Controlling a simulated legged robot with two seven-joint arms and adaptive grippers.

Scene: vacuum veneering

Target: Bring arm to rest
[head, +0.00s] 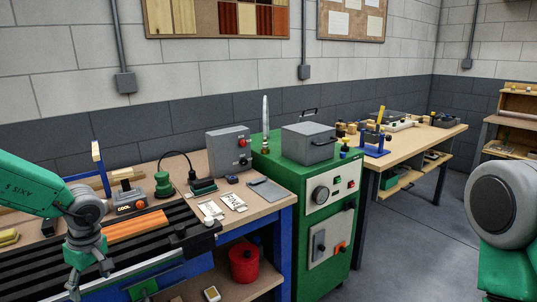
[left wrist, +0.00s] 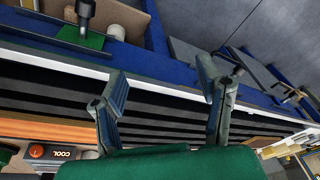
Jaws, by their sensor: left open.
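My left gripper (head: 88,280) hangs at the lower left of the head view, over the front part of the black ribbed bed (head: 110,254). In the left wrist view my left gripper (left wrist: 162,82) has its two fingers spread wide apart, with nothing between them. The black ribbed bed (left wrist: 165,103) runs across the picture behind the fingers. An orange-brown wooden strip (head: 138,227) lies on the bed, to the right of the gripper in the head view. My right gripper is in neither view.
A small box marked COOL (head: 129,199) stands behind the bed. A green cabinet (head: 318,183) with dials stands right of the bench, a red pot (head: 244,263) on the shelf below. A second workbench (head: 415,140) is farther back. Open floor (head: 415,235) lies at right.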

